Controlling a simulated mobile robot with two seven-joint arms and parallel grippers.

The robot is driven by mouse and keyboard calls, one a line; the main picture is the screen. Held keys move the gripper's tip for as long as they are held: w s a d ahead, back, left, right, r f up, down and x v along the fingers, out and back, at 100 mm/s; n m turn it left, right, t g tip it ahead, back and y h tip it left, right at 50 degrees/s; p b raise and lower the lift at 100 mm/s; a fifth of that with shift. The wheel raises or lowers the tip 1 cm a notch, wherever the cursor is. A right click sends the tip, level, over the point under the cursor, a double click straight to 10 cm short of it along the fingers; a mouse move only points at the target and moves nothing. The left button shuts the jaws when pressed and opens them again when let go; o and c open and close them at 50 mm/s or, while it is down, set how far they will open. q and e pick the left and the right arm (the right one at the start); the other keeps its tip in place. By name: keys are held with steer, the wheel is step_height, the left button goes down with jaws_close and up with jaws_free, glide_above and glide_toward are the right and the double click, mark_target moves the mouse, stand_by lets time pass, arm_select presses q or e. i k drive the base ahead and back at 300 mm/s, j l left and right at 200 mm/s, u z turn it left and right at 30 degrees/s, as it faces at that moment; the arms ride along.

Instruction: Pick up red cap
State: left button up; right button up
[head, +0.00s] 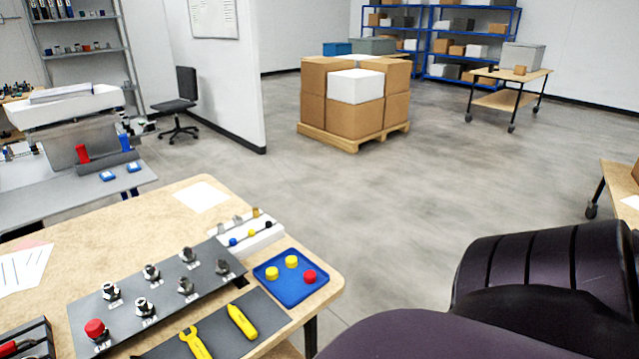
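A round red cap (309,277) lies at the right side of a small blue tray (285,298) on the wooden table. Two yellow caps, one left (272,273) and one behind (291,261), share the tray with it. Another red cap-like piece (95,329) sits on top of a fitting at the near left end of a dark grey plate (75,312). Neither of my grippers shows in the head view.
A dark mat (262,322) with yellow tools and a white rack (270,238) with small parts flank the tray. Dark rounded parts, probably mine, fill the lower right. The table's right edge is close to the tray. Open floor lies beyond, with a pallet of boxes (345,118).

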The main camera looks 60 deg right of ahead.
mark_target(310, 277)
steer(key=k+z, duration=0.15)
steer(key=z, duration=0.15)
steer(key=k+z, duration=0.2)
steer(key=z, duration=1.05)
